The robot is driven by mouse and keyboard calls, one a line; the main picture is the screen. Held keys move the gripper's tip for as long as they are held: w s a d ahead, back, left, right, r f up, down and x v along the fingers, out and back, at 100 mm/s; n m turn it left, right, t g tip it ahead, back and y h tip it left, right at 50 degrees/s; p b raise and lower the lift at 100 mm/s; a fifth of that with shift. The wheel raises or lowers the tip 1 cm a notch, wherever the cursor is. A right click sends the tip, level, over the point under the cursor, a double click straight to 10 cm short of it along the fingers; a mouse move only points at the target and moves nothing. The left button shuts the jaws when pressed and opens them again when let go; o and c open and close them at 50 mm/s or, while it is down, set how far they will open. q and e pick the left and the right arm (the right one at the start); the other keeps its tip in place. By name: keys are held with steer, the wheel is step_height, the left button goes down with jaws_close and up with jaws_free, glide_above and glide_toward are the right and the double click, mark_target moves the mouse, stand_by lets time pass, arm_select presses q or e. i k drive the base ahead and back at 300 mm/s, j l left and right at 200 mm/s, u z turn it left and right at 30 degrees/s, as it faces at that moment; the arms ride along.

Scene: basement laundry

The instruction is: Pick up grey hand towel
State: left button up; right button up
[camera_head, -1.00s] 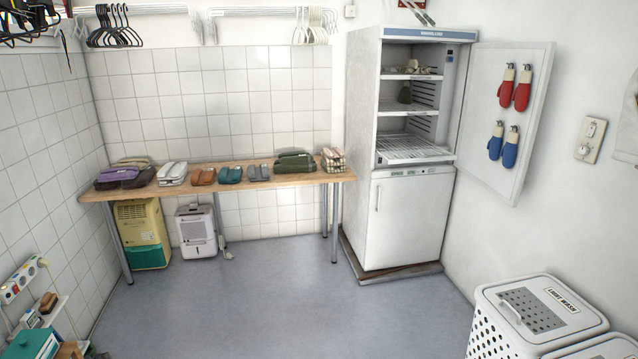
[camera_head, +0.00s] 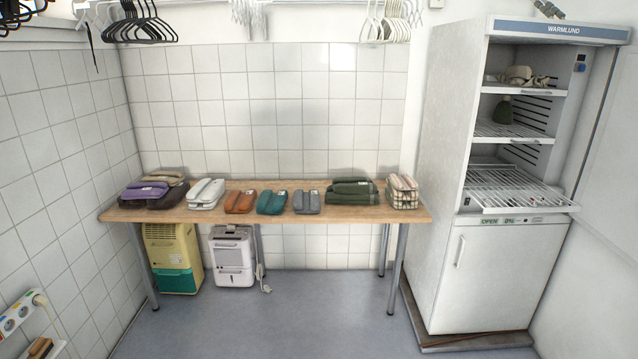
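The grey hand towel (camera_head: 307,202) lies folded on the wooden table (camera_head: 350,215), near the middle of the row of folded towels. A teal towel (camera_head: 272,202) is just left of it, and a larger dark green towel (camera_head: 351,191) is to its right. Neither of my grippers shows in the head view.
White (camera_head: 206,194), orange (camera_head: 240,202) and purple (camera_head: 145,192) towels lie further left; a checked one (camera_head: 403,191) is at the right end. A dehumidifier (camera_head: 232,256) and a yellow-green unit (camera_head: 174,257) stand underneath. An open cabinet (camera_head: 501,260) stands right. Floor ahead is clear.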

mark_target(306, 200)
steer(key=i+u, duration=0.2)
steer(key=i, duration=0.55)
steer(key=i+l+u, duration=0.2)
steer(key=i, duration=0.55)
steer(key=j, duration=0.1)
